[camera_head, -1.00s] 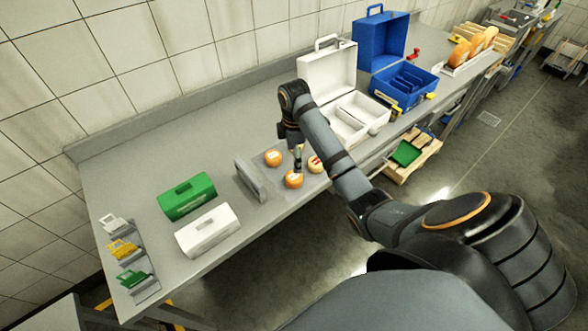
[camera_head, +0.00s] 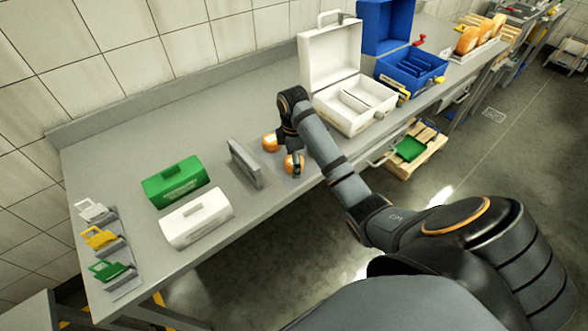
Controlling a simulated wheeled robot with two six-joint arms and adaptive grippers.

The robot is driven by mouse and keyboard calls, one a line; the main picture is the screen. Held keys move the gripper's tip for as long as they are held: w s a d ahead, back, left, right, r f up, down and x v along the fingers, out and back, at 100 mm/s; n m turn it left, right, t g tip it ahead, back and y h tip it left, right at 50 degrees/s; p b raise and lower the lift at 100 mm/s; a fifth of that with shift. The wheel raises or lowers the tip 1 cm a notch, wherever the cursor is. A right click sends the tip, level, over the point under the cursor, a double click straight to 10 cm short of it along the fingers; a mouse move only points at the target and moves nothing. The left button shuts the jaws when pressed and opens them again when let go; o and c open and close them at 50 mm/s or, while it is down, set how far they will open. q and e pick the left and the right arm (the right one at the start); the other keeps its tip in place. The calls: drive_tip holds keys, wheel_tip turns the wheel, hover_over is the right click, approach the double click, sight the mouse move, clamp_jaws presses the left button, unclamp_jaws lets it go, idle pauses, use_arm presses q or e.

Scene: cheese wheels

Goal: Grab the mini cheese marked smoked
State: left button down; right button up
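Two small round orange cheeses show on the grey table in the head view. The farther cheese (camera_head: 271,142) lies just left of my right gripper. The nearer cheese (camera_head: 292,164) is partly covered by the gripper's fingers. Their labels are too small to read, so I cannot tell which is marked smoked. My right gripper (camera_head: 297,168) points down at the nearer cheese, and I cannot tell whether it touches it or whether its fingers are open. A third cheese is hidden now, probably behind my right arm. My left gripper is not in view.
A grey upright plate (camera_head: 244,164) stands left of the cheeses. An open white case (camera_head: 345,108) and an open blue case (camera_head: 409,72) stand to the right. The table (camera_head: 200,125) behind the cheeses is clear.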

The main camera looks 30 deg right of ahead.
drive_tip(key=shift+s+r, duration=0.15)
drive_tip(key=shift+r, duration=0.05)
drive_tip(key=c, duration=1.3)
drive_tip(key=shift+r+p, duration=0.5)
drive_tip(key=shift+p, duration=0.05)
wheel_tip(320, 180, up, 3)
drive_tip(key=p, duration=0.3)
drive_tip(key=shift+r, duration=0.15)
drive_tip(key=s+a+r+p, duration=0.2)
drive_tip(key=a+p, duration=0.2)
drive_tip(key=s+a+r+p, duration=0.2)
drive_tip(key=a+r+p, duration=0.1)
drive_tip(key=a+p, duration=0.1)
drive_tip(key=s+a+r+p, duration=0.2)
drive_tip(key=a+r+p, duration=0.1)
drive_tip(key=a+p, duration=0.1)
drive_tip(key=shift+s+a+r+p, duration=0.1)
drive_tip(key=shift+a+r+p, duration=0.15)
drive_tip(key=shift+a+p, duration=0.1)
